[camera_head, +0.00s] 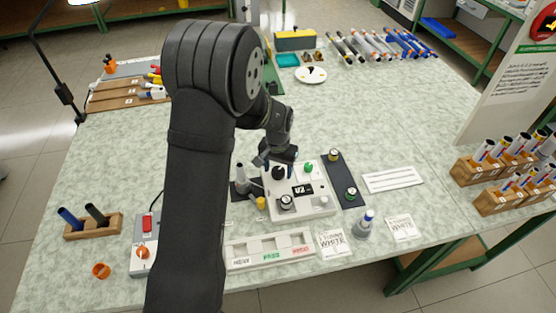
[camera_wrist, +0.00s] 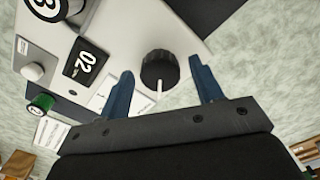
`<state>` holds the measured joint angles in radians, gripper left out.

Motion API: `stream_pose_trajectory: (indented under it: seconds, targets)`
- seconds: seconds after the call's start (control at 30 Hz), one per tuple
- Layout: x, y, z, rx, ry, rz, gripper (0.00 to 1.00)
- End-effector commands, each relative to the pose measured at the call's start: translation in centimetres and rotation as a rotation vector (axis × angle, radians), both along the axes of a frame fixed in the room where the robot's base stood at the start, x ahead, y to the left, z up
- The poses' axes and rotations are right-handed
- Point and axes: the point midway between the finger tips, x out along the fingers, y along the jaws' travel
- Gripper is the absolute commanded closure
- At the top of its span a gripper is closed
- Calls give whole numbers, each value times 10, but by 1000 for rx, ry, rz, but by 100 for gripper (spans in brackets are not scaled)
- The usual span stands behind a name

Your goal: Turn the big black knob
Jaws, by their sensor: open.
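The big black knob (camera_wrist: 160,69) is a ribbed round knob with a white pointer line, on a white panel box (camera_wrist: 135,30). In the wrist view its pointer faces down the picture, toward my gripper's body. My gripper (camera_wrist: 162,78) is open, with one blue finger on each side of the knob and a visible gap on both sides. In the head view the knob (camera_head: 278,173) sits at the box's back left, and my gripper (camera_head: 275,160) is right at it. Whether the fingers are fully down to knob height is hard to tell.
A dark strip (camera_head: 349,190) with two small round parts lies to the right. A sorting tray (camera_head: 270,249) lies in front.

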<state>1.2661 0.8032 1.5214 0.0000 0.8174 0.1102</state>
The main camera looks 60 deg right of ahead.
Motion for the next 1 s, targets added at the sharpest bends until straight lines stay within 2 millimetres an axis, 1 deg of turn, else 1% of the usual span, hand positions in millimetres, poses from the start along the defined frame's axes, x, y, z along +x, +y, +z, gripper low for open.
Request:
stream_pose_trajectory:
  seconds: [0.07, 0.17, 0.27, 0.5, 0.7, 0.83, 1.0]
  targets:
    - [0, -1, 7, -2, 0, 0, 40]
    - [0, -1, 23, -5, -2, 0, 40]
    - [0, -1, 46, -6, -2, 0, 40]
    - [0, -1, 106, -7, -2, 0, 40]
    - [0, -1, 147, -5, -2, 0, 40]
    - [0, 0, 163, -2, 0, 0, 40]
    - [0, 0, 173, -1, 0, 0, 40]
